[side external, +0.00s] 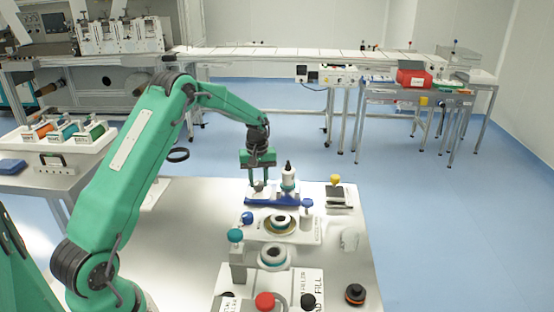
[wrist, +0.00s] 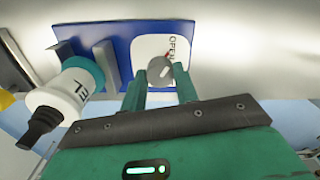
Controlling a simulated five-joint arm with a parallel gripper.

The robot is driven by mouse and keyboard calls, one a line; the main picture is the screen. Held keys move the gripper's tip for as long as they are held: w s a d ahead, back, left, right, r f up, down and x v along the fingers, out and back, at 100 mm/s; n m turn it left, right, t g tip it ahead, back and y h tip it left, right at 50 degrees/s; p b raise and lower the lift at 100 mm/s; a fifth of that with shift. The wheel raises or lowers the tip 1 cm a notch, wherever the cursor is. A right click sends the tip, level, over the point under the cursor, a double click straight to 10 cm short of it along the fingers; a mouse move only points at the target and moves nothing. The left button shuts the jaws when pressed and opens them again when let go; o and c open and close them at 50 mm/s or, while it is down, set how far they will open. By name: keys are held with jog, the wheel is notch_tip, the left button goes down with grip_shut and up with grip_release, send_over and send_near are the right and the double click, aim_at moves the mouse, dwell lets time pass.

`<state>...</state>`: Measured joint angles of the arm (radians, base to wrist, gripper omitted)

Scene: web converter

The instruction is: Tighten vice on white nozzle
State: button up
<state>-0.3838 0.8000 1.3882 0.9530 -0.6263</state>
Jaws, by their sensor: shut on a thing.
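My gripper (side external: 259,187) points down at the vice, left of the nozzle. In the wrist view my gripper (wrist: 159,76) is shut on a round grey knob (wrist: 159,68) with a red mark, beside a white plate marked OPEN (wrist: 174,45).
Nearer on the table stand a round fixture (side external: 280,222), another ring fixture (side external: 273,257), a teal-topped post (side external: 236,238) and a red knob (side external: 265,302). A yellow-topped item (side external: 335,181) stands right of the vice. The table's left part is clear.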

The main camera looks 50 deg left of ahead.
jog(key=m, duration=1.4)
jog(key=shift+s, duration=0.1)
dwell(0.4)
jog(key=o, duration=1)
